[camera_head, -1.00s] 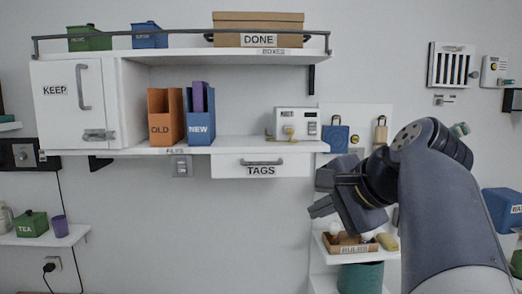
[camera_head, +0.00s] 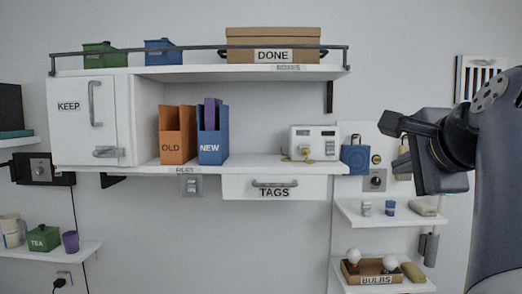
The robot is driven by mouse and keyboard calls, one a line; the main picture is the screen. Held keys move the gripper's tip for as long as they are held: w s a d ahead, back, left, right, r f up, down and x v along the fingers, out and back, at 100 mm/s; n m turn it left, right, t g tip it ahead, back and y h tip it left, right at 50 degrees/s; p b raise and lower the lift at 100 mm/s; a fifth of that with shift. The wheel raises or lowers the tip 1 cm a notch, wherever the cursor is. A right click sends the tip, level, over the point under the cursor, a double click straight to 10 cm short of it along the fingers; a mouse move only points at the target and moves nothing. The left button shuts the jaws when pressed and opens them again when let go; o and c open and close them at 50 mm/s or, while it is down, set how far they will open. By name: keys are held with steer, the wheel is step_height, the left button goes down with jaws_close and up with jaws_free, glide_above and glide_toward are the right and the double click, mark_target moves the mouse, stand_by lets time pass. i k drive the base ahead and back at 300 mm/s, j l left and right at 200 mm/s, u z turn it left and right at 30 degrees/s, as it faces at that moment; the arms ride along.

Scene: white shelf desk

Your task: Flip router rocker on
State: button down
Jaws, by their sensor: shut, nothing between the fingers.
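A white box-shaped device (camera_head: 314,143) stands on the right end of the middle shelf, with a dark display strip and a yellow part low on its front. It may be the router; I see no label naming it. A small grey wall switch (camera_head: 190,185) sits below the shelf, its position too small to read. My gripper (camera_head: 388,123) is at the right, pointing left, shut and empty. In the picture it lies right of the white device and apart from it.
A blue bag (camera_head: 355,155) hangs beside the device, near a panel with a dial (camera_head: 375,180). Below are a TAGS drawer (camera_head: 274,187) and small shelves with a BULBS tray (camera_head: 372,279). OLD and NEW files (camera_head: 212,145) stand left.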

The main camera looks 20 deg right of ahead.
mark_target(331, 145)
steer(key=i+l, duration=0.2)
steer(key=i, duration=0.3)
steer(key=i+l, duration=0.2)
steer(key=i, duration=0.35)
steer(key=z, duration=0.05)
